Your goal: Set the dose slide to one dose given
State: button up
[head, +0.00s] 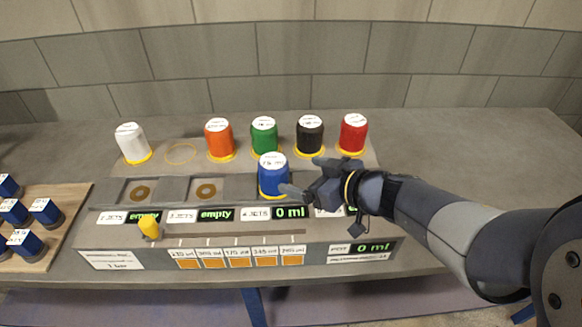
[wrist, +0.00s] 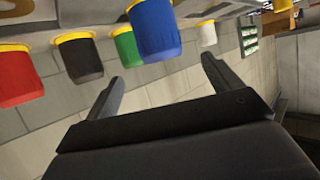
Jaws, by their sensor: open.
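The dose slide's yellow knob (head: 150,228) stands at the left end of a long slot (head: 230,240) on the console front. Tick marks run along the slot. My gripper (head: 302,176) is open and empty, well to the right of the knob and just right of the blue cup (head: 272,177). In the wrist view my open fingers (wrist: 160,85) point toward the blue cup (wrist: 155,30), with nothing between them. I cannot tell whether a finger touches the cup. The knob cannot be made out in the wrist view.
The blue cup stands at the third station, labelled 0 ml; the two stations left of it (head: 206,190) read empty. White (head: 132,142), orange (head: 219,139), green (head: 264,136), black (head: 310,135) and red (head: 353,133) cups stand behind. Blue blocks (head: 46,212) sit on a wooden board at left.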

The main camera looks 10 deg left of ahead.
aim_at(147, 224)
jog(key=u, duration=2.05)
jog(key=i+j+u, duration=0.15)
jog(key=k+l, duration=0.05)
